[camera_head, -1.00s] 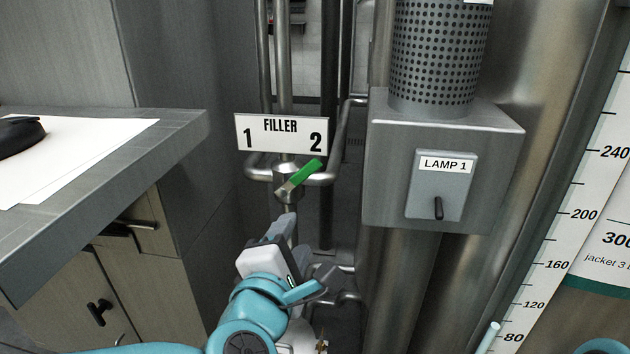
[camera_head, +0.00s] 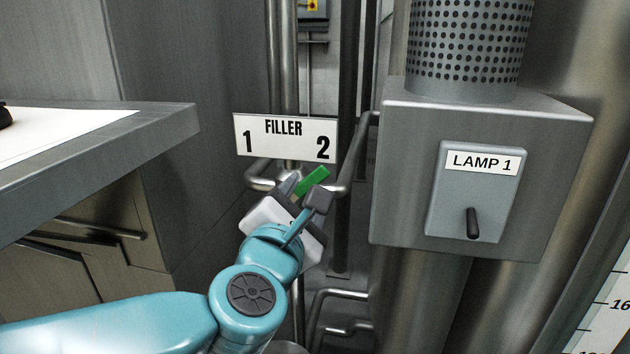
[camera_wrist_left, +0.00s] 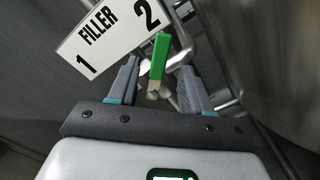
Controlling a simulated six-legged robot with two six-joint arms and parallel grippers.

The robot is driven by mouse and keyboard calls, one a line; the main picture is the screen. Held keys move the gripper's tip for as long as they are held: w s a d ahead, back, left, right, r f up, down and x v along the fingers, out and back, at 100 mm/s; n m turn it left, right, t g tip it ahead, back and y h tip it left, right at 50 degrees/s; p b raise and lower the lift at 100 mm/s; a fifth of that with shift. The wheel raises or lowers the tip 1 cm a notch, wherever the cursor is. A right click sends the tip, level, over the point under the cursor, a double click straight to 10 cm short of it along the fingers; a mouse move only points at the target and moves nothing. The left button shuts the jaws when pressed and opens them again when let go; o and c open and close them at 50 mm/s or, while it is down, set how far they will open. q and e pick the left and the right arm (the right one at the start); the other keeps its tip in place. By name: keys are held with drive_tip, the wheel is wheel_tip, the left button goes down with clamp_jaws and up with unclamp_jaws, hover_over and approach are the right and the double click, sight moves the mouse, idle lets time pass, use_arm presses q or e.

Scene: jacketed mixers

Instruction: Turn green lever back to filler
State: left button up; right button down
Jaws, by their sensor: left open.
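The green lever (camera_head: 313,181) sits on the pipe valve just below the FILLER sign (camera_head: 284,137). It tilts up and to the right, toward the number 2. My left gripper (camera_head: 302,191) is open, with its fingers at the lever. In the left wrist view the green lever (camera_wrist_left: 159,57) stands between the two spread fingers, with visible gaps on both sides. The valve body is mostly hidden behind my gripper in the head view. My right gripper is not in view.
A grey box with the LAMP 1 switch (camera_head: 472,222) stands close on the right, beside steel pipes. A grey counter (camera_head: 150,130) with a white sheet is at the left. Vertical pipes run behind the sign.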

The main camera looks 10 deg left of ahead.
sight(312, 181)
use_arm(q)
drive_tip(key=w, duration=0.7)
drive_tip(key=shift+p, duration=0.35)
clamp_jaws()
